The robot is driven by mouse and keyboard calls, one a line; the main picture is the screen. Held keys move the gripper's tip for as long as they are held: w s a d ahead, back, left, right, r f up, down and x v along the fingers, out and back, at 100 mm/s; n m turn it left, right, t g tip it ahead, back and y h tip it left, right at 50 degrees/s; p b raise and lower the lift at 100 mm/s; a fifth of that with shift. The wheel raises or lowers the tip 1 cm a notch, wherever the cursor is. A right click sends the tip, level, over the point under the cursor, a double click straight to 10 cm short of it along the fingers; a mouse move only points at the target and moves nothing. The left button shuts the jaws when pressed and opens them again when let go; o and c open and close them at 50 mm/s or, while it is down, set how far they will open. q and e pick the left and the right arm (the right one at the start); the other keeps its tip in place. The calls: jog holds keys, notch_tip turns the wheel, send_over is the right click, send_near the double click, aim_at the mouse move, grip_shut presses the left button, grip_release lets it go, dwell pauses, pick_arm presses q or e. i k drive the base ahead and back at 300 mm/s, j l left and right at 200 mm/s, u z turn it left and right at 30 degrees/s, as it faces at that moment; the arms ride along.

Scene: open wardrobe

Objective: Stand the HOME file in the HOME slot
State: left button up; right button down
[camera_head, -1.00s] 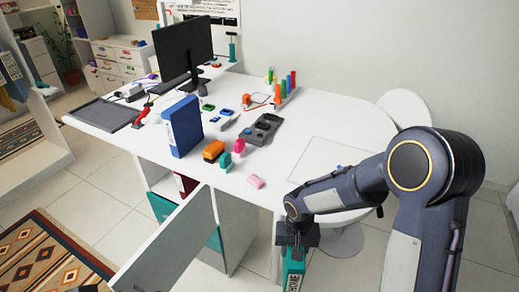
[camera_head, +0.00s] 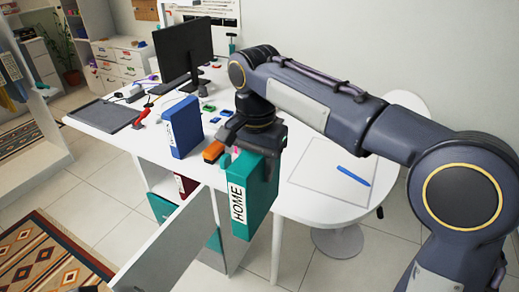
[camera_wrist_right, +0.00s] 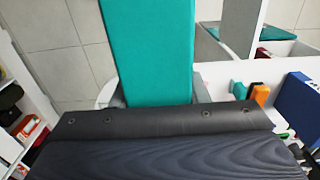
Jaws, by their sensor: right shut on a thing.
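The HOME file (camera_head: 262,200) is a teal binder with a white HOME label on its spine. My right gripper (camera_head: 262,150) is shut on its upper part and holds it upright in front of the desk's near edge, spine facing left. In the right wrist view the teal file (camera_wrist_right: 150,50) runs up from between the fingers (camera_wrist_right: 155,98). The compartments under the desk (camera_head: 149,172) hold a maroon binder (camera_head: 183,184) and teal ones (camera_head: 160,207). I cannot make out a HOME slot label. My left gripper is not in view.
A pale cabinet door (camera_head: 165,250) stands open in front of the compartments, left of the held file. A blue binder (camera_head: 183,126) stands on the desk, with an orange item (camera_head: 213,152) beside it. A blue pen (camera_head: 353,176) lies on the right. Floor in front is clear.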

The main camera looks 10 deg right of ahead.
aim_at(163, 192)
jog(key=i+l, duration=0.1)
jog(key=i, duration=0.9)
